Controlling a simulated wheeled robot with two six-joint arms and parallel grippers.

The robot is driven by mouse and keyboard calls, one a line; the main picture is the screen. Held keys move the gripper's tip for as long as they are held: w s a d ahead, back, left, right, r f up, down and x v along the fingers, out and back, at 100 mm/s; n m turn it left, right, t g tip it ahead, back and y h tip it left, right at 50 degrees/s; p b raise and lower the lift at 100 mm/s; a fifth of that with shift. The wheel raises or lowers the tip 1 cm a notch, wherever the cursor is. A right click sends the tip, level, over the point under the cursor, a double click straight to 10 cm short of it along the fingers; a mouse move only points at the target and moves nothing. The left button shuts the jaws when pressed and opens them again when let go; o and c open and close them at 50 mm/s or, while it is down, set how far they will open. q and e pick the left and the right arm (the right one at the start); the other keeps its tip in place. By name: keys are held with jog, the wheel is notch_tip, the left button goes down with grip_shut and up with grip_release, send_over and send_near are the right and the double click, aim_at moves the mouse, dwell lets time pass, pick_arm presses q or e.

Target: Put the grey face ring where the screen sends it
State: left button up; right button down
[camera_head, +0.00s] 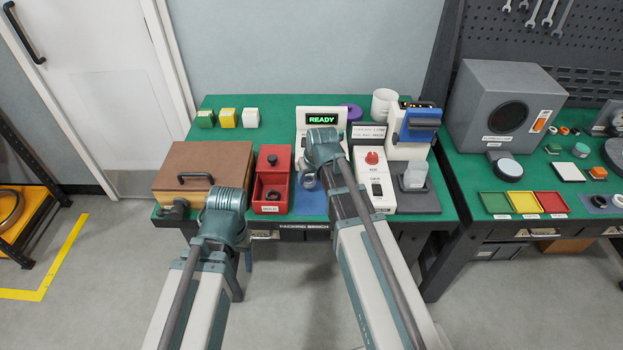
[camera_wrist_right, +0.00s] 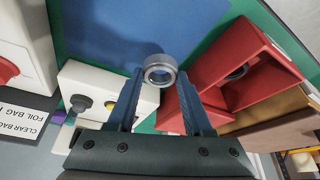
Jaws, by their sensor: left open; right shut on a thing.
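The grey face ring (camera_wrist_right: 160,70) is held between the fingertips of my right gripper (camera_wrist_right: 158,82), above the blue mat (camera_wrist_right: 140,25). In the head view the ring (camera_head: 309,181) shows beside my right wrist, over the blue mat (camera_head: 311,202). The screen (camera_head: 322,119) reads READY in green; my right wrist covers part of its white station. My left gripper (camera_head: 243,264) is mostly hidden behind its wrist, low in front of the bench edge, and is open. I see nothing in it.
A red bin (camera_head: 272,206) with a dark ring inside stands left of the mat. A brown box (camera_head: 203,160) is further left. White devices crowd the right. Coloured trays lie on the other bench.

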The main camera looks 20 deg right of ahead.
aim_at(311, 177)
jog(key=shift+w+d, duration=0.1)
jog(key=shift+w, duration=0.4)
jog(key=shift+w+d+f, duration=0.15)
jog(key=shift+w+d, duration=0.1)
jog(key=shift+w, duration=0.35)
notch_tip(311, 177, down, 4)
jog(key=b, duration=0.3)
jog(key=shift+w+d+r+b, duration=0.1)
jog(key=shift+d+r+b, duration=0.1)
jog(key=shift+b, duration=0.2)
jog(key=shift+a, duration=0.1)
jog(key=shift+f, duration=0.1)
jog(key=shift+c, duration=1.5)
grip_release()
